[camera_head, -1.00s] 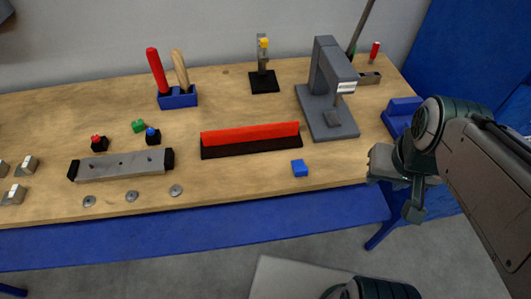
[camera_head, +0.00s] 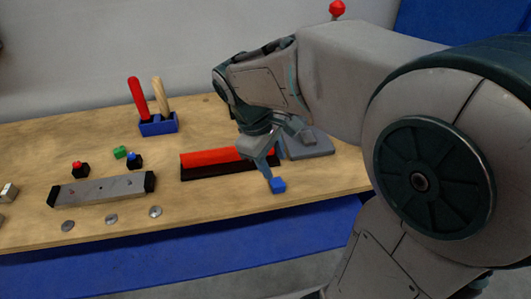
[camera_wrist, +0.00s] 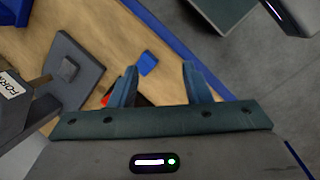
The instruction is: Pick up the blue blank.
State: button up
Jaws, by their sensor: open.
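The blue blank (camera_head: 278,185) is a small blue block on the wooden bench, near its front edge. It also shows in the wrist view (camera_wrist: 148,63). My gripper (camera_head: 268,172) is open and empty above the bench, with a fingertip close to the blank in the head view. In the wrist view my gripper (camera_wrist: 159,70) has its two fingers spread. The blank shows beyond the fingertips, in the gap and nearer the left finger. I cannot tell the exact height between them.
A red and black bar (camera_head: 210,163) lies left of the blank. A grey press base (camera_head: 310,146) is behind right, its upper part hidden by my arm; it shows in the wrist view (camera_wrist: 88,65). A metal fixture (camera_head: 100,189) is farther left. Bench is clear in front of the bar.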

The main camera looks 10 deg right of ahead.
jog(key=w+a+f+n+g+h+b, duration=0.1)
jog(key=w+a+f+n+h, duration=0.2)
jog(key=w+a+f+n, duration=0.25)
jog(key=n, duration=0.1)
send_near(277, 185)
jog(key=f, duration=0.1)
jog(key=d+f, duration=0.1)
jog(key=f, duration=0.1)
jog(key=shift+w+d+f, duration=0.1)
jog(key=shift+w+d, duration=0.2)
jog(key=shift+d, duration=0.05)
jog(key=shift+s+x, duration=0.2)
jog(key=shift+x, duration=1.1)
jog(key=shift+s+x, duration=0.25)
jog(key=shift+x, duration=1.05)
grip_shut()
